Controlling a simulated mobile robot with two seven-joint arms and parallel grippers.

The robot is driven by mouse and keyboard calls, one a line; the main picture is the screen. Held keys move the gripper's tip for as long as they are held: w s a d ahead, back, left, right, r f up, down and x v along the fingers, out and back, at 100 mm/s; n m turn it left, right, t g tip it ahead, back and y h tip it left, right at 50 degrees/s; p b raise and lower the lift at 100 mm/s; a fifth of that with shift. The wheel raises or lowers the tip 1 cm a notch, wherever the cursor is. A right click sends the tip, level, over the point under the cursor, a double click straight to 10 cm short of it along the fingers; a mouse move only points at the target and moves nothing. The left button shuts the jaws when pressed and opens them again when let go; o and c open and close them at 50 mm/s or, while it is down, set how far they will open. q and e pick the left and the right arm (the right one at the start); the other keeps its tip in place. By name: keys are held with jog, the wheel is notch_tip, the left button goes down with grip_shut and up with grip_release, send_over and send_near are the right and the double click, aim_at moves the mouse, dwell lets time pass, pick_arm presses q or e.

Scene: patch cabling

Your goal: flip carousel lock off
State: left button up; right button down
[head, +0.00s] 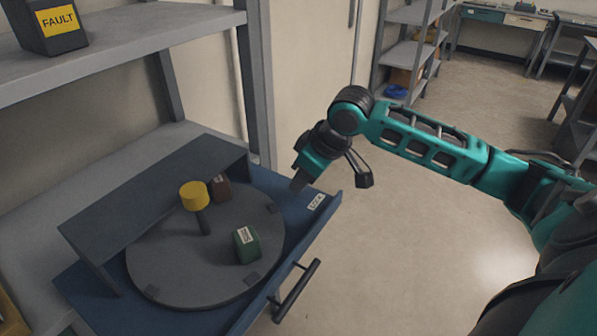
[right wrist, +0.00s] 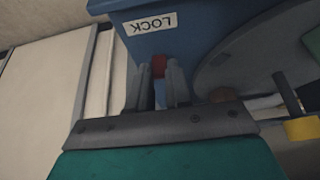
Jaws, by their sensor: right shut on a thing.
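The carousel (head: 180,262) is a round grey turntable in a blue drawer (head: 325,212). A white label reading LOCK (head: 316,202) is on the drawer's right corner; it also shows upside down in the right wrist view (right wrist: 150,23). My right gripper (head: 297,183) is at the drawer's far right edge, close to the label. In the right wrist view its fingers (right wrist: 159,85) are closed around a small red lock lever (right wrist: 159,67), mostly hidden between them. The lever does not show in the head view. My left gripper is not in view.
A yellow knob on a dark post (head: 195,196), a green block (head: 246,245) and a brown block (head: 220,188) stand on the carousel. A grey cover (head: 150,195) spans its back. A dark handle (head: 297,290) juts from the front. Floor to the right is clear.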

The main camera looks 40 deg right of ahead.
jog(key=shift+s+d+f+t+y, duration=0.15)
jog(key=shift+s+t, duration=0.1)
jog(key=shift+t, duration=0.2)
jog(key=shift+s+d+f+t+y, duration=0.1)
jog(key=shift+s+t+y, duration=0.1)
jog(key=shift+t, duration=0.25)
jog(key=shift+r+b, duration=0.1)
jog(key=shift+b, duration=0.2)
jog(key=c, duration=1)
grip_release()
jog(key=shift+c, duration=0.2)
